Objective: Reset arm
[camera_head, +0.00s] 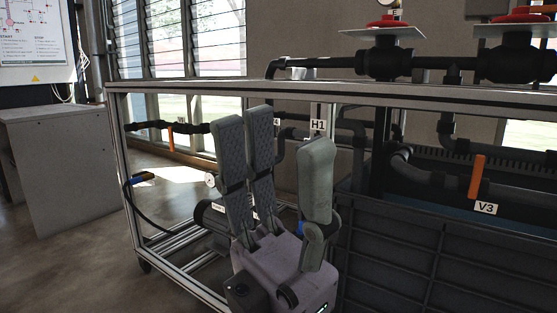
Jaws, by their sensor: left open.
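My left gripper (275,138) stands upright in the lower middle of the head view. Its grey padded fingers point up and rise from a pale purple body. Two fingers stand close together on the left and one stands apart on the right. It is open, and nothing shows between the fingers. It appears in front of the framed pipe rig (200,88) and covers part of it. I cannot tell whether it touches the rig. My right gripper is not in view.
The rig carries dark pipes (325,63), red handwheels (387,22) and orange valve levers (477,176), one beside a V3 label (486,208). A dark panelled bin (440,260) is at lower right. A grey cabinet (65,165) stands left. Floor (90,270) is clear at lower left.

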